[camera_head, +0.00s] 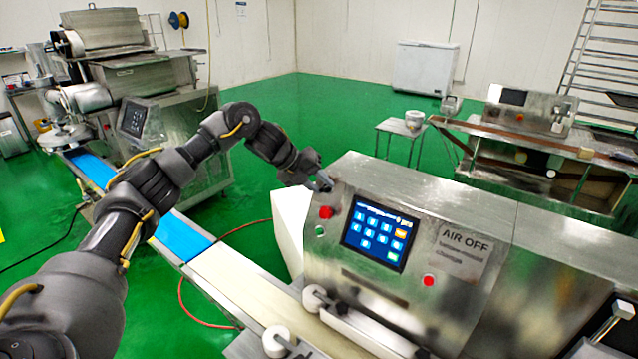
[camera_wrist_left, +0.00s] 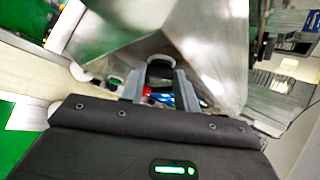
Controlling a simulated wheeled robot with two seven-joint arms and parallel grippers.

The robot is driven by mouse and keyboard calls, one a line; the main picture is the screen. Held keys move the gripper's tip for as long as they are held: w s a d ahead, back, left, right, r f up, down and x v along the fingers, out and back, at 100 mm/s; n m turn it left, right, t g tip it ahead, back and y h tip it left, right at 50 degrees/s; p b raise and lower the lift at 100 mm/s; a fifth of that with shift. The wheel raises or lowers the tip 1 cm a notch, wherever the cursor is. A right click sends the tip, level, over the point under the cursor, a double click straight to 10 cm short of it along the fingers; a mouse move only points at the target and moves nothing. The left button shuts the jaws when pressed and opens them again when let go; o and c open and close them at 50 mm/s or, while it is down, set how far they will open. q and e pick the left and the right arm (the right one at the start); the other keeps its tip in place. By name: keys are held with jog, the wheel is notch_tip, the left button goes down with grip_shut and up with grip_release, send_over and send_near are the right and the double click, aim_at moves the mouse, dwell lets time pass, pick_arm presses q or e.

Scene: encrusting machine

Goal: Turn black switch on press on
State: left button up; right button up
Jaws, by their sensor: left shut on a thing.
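The metal press (camera_head: 345,285) stands at centre right, with a lit blue touch panel (camera_head: 381,233) and a red button (camera_head: 326,212) at its upper left. My left gripper (camera_head: 322,181) reaches the press's top left corner, just above the red button. In the left wrist view, its two grey fingers (camera_wrist_left: 160,88) are close around a dark piece (camera_wrist_left: 160,69) against the metal, which looks like the black switch. The switch's position cannot be read, and in the head view the gripper hides it. My right gripper is not in view.
A green button (camera_head: 320,231) sits below the red one, and another red button (camera_head: 428,281) is under the "AIR OFF" label. A conveyor (camera_head: 235,285) with a blue belt section runs along the left. White rollers (camera_head: 277,341) stand in front of the press.

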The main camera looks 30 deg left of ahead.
pick_arm(q)
jog(key=shift+f, duration=0.1)
jog(key=o, duration=0.7)
jog(key=shift+s+a+r+b, duration=0.15)
jog(key=shift+a+r+b, duration=0.05)
jog(key=shift+r+b, duration=0.1)
jog(key=b+v, duration=0.2)
jog(key=v, duration=0.8)
jog(key=shift+b, duration=0.3)
